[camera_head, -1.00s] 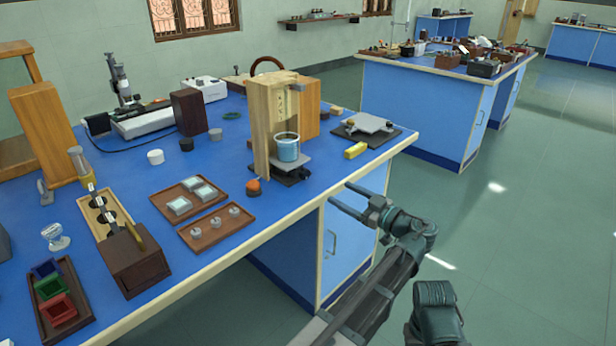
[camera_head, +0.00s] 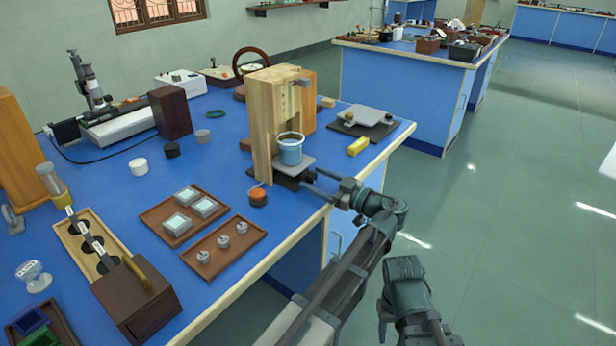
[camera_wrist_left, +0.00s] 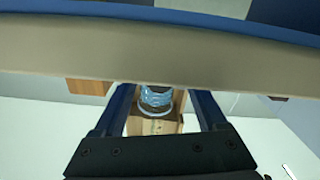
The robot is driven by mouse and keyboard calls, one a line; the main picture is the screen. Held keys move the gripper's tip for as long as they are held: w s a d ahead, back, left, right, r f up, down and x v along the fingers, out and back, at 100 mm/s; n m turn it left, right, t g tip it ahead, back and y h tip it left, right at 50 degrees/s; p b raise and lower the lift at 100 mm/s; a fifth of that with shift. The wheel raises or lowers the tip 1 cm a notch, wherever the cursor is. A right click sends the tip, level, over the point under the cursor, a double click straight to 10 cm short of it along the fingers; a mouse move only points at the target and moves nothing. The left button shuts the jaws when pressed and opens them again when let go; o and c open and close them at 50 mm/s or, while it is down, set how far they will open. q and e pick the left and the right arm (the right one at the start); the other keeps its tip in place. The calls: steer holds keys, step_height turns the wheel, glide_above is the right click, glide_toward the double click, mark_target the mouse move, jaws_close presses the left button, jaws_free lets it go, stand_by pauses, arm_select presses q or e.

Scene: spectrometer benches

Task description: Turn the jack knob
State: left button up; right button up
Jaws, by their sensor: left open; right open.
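The lab jack (camera_head: 292,178) is a dark, low stand with a grey top plate (camera_head: 308,162) near the bench's front edge, in front of a wooden stand (camera_head: 262,120). A blue beaker (camera_head: 290,150) sits on the plate. My left gripper (camera_head: 309,180) is open at the right side of the jack, its fingertips close to it. I cannot make out the jack's knob or tell whether the fingers touch it. In the left wrist view the open fingers (camera_wrist_left: 160,98) frame the beaker (camera_wrist_left: 156,98) beyond them. My right gripper (camera_head: 405,295) is open and empty, low and off the bench.
An orange-topped pot (camera_head: 258,196) stands just left of the jack. A yellow block (camera_head: 358,146) and a grey-topped dark unit (camera_head: 367,118) lie to the right. Brown trays (camera_head: 225,262) with small items are at the left. The bench edge (camera_head: 290,235) runs close below my left arm.

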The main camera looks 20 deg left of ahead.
arm_select(q)
steer(key=shift+d, duration=0.1)
jaws_close()
stand_by(0.4)
steer(key=shift+m, duration=3.3)
jaws_free()
